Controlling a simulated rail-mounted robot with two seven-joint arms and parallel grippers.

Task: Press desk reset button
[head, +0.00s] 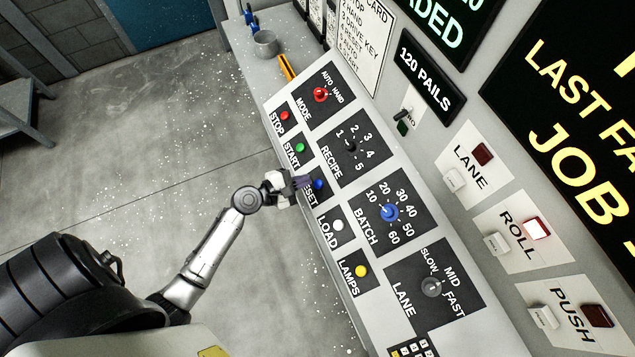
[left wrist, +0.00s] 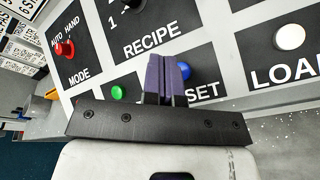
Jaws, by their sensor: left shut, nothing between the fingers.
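The blue reset button (head: 318,185) sits on the desk panel, between the green start button (head: 299,147) and the white load button (head: 338,226). Its label is partly covered by my gripper in the head view. My left gripper (head: 302,182) is shut and empty, with its fingertips right beside the blue button. In the left wrist view the purple fingers (left wrist: 168,75) overlap the left part of the blue button (left wrist: 185,72). I cannot tell whether they touch it. My right gripper is not in view.
The sloped panel also carries a red stop button (head: 284,115), a yellow lamps button (head: 361,271), a red mode knob (head: 320,95) and a blue batch knob (head: 390,212). A grey cup (head: 265,44) stands at the far end. Open floor lies left of the desk.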

